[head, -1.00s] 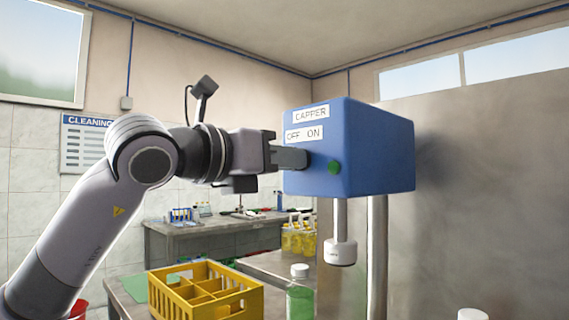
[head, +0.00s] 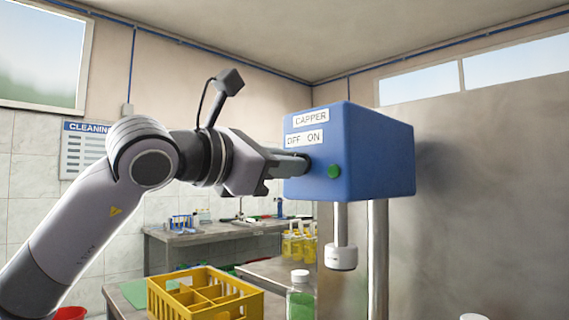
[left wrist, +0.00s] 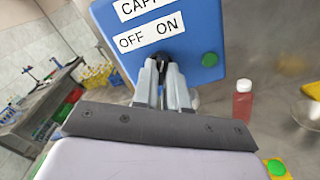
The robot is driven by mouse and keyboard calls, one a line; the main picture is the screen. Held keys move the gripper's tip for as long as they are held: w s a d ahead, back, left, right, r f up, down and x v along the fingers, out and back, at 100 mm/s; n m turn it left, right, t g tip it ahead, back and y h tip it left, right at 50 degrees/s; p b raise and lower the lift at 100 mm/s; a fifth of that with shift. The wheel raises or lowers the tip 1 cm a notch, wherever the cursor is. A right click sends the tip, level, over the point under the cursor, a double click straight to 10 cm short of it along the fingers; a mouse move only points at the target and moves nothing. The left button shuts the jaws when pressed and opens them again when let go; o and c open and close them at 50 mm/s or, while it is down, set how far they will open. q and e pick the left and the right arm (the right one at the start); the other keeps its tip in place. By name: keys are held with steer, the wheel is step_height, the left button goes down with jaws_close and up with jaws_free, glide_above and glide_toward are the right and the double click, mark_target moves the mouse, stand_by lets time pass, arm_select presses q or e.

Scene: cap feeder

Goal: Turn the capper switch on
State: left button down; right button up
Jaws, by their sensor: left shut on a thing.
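The blue capper box (head: 362,150) stands on a metal post, with a CAPPER label and an OFF ON label on its front. A green round button (head: 334,171) sits low on that front; it also shows in the left wrist view (left wrist: 209,59). My left gripper (head: 306,162) is at the box front just under the OFF ON label. In the left wrist view its fingers (left wrist: 163,72) are shut on a small dark switch knob (left wrist: 164,57) below the label. The fingers hide most of the knob, so its exact setting is hard to read. My right gripper is not in view.
A yellow divided crate (head: 205,296) and a clear bottle with green liquid (head: 300,296) stand below the box.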

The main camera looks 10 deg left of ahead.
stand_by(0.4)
arm_select(q)
steer(key=c, duration=1.2)
jaws_free()
steer(key=shift+o, duration=0.2)
steer(key=v, duration=0.7)
steer(key=shift+b, duration=0.4)
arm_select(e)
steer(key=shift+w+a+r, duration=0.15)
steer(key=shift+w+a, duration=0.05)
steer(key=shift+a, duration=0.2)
arm_select(q)
steer(key=shift+a, duration=0.1)
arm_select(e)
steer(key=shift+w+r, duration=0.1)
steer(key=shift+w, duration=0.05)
